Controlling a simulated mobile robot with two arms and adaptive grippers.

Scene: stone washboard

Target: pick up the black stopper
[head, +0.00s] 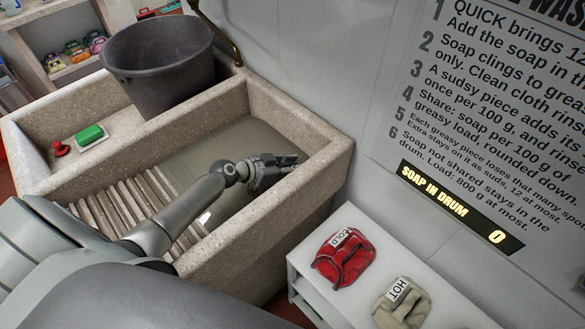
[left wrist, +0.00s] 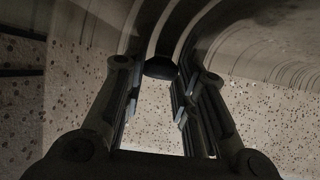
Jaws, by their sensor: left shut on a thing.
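My left gripper (head: 280,165) reaches in from the left over the water in the stone basin (head: 335,150). In the left wrist view, its fingers (left wrist: 162,76) are shut on a small dark rounded thing, the black stopper (left wrist: 160,67), held between the tips. The stopper cannot be made out in the head view, where the gripper hides it. I cannot tell whether it is clear of the surface behind it. My right gripper is not in view.
A ribbed washboard (head: 125,205) slopes into the basin. A grey bucket (head: 160,75) stands at the back.

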